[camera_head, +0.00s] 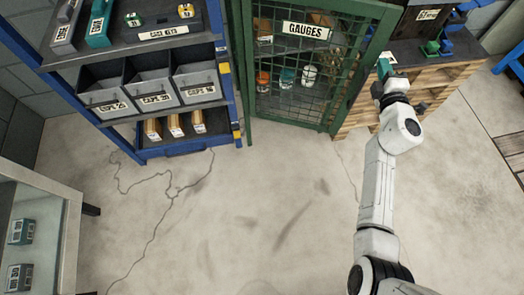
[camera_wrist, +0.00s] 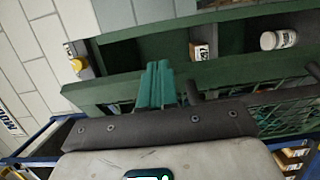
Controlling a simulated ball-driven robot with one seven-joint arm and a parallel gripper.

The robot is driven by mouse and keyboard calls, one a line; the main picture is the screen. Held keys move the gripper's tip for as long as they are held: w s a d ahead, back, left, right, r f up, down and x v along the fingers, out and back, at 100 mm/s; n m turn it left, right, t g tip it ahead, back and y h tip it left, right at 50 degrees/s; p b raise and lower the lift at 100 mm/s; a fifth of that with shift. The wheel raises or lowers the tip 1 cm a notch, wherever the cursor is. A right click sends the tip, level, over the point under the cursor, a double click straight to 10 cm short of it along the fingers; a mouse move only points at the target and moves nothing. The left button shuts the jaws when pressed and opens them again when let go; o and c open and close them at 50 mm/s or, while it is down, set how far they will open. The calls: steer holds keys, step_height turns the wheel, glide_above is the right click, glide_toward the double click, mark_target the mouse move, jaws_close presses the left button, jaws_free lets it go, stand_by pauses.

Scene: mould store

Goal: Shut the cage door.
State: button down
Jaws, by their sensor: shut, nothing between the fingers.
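The green cage (camera_head: 246,75) stands at the back middle of the head view. Its mesh door (camera_head: 337,75), labelled GAUGES, has a wide green frame, and jars show through the mesh. My gripper (camera_head: 384,65), with teal fingers, is at the right edge of the door. In the wrist view my shut, empty fingers (camera_wrist: 158,85) lie across the green door frame (camera_wrist: 225,75). Beyond the frame, a small box (camera_wrist: 200,50) and a white jar (camera_wrist: 278,39) show in the open cage interior, so the door stands at least partly open. I cannot tell whether the fingers touch it.
A blue shelf rack (camera_head: 227,75) with grey bins stands left of the cage. A glass-fronted cabinet (camera_head: 40,200) is at the lower left. The floor (camera_head: 240,220) between is clear.

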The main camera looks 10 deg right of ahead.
steer(key=w+d+n+y+b, duration=0.1)
steer(key=w+d+y+b, duration=0.1)
steer(key=w, duration=0.7)
steer(key=w+d+n+y+b, duration=0.2)
steer(key=w+d+b, duration=0.1)
steer(key=w+b, duration=0.4)
steer(key=shift+w+d+t+y, duration=0.3)
steer(key=shift+w+d+y, duration=0.1)
steer(key=shift+w, duration=0.55)
